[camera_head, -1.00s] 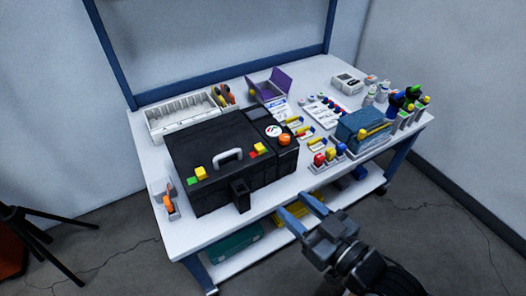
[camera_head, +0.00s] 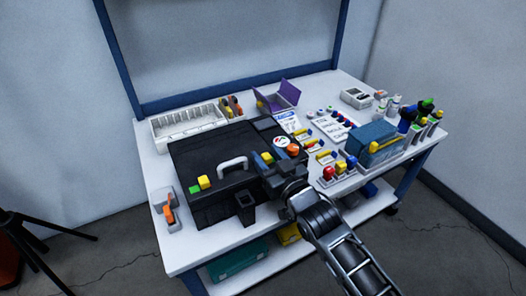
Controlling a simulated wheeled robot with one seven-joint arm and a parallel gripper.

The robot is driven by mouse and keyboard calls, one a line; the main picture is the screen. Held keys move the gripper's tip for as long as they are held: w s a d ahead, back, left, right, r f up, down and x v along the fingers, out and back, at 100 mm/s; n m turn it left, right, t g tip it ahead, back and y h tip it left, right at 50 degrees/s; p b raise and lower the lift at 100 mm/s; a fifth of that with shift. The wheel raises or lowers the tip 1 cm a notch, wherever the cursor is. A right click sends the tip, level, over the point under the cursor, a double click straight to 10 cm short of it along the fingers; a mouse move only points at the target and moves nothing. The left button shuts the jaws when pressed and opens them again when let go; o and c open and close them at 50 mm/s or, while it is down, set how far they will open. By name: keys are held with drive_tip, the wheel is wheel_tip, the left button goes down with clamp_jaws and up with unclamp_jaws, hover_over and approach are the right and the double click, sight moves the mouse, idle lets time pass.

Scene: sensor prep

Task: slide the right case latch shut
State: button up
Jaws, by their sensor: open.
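The black case (camera_head: 205,155) lies closed on the table with a grey handle (camera_head: 233,163) on top. The right latch (camera_head: 267,158) shows as a yellow knob near the case's front right. My gripper (camera_head: 263,163) is open over the case at this latch, with its blue fingers around or close beside the knob. Contact cannot be told, and the fingers hide the red patch beside it. The left latch (camera_head: 204,182) is also a yellow knob, with a green patch (camera_head: 195,189) beside it.
An orange knob (camera_head: 293,149) and a round dial (camera_head: 280,142) sit just behind my gripper. Red, yellow and blue knobs (camera_head: 341,168) stand right of my arm. A blue box (camera_head: 372,150) is farther right. A white divided tray (camera_head: 187,125) stands behind the case.

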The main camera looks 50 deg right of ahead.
drive_tip(key=shift+x, duration=1.25)
drive_tip(key=shift+c, duration=0.4)
clamp_jaws()
